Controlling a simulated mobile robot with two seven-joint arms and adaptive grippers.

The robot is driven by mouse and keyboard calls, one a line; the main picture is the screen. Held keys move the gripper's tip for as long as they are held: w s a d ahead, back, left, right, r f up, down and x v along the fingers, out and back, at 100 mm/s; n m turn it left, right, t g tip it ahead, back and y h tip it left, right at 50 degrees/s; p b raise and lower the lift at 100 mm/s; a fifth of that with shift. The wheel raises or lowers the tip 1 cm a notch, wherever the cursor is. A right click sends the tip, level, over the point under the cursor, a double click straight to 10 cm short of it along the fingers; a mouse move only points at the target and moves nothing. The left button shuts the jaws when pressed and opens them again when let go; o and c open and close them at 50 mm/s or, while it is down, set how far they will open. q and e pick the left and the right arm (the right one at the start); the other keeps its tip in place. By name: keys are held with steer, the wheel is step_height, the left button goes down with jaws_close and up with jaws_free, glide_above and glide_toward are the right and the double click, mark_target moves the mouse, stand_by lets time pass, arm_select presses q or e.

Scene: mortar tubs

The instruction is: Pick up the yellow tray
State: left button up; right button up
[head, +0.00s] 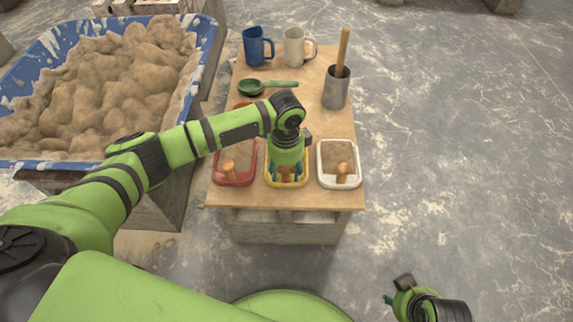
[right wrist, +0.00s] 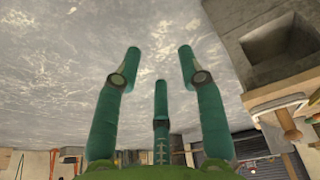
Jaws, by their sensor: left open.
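The yellow tray (head: 287,184) stands on the wooden board, between a red tray (head: 234,181) on its left and a white tray (head: 339,184) on its right. My left gripper (head: 287,172) is open and points down over the yellow tray, its fingers hiding much of the inside. Something wooden shows between the fingers. I cannot tell whether the fingers touch it or the tray. My right gripper (head: 388,300) is off the board at the lower right; in the right wrist view its fingers (right wrist: 158,75) are spread and empty.
A blue tub (head: 205,45) heaped with mortar stands left. On the board (head: 303,115) are a blue mug (head: 254,46), a pale mug (head: 294,46), a green scoop (head: 252,88) and a metal pot (head: 336,92) with a wooden handle. The floor at right is clear.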

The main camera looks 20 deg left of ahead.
arm_select(q)
steer(key=shift+f, duration=0.8)
arm_select(e)
steer(key=shift+s+r, duration=0.1)
steer(key=shift+r, duration=0.65)
arm_select(q)
jaws_close()
steer(key=shift+r, duration=0.1)
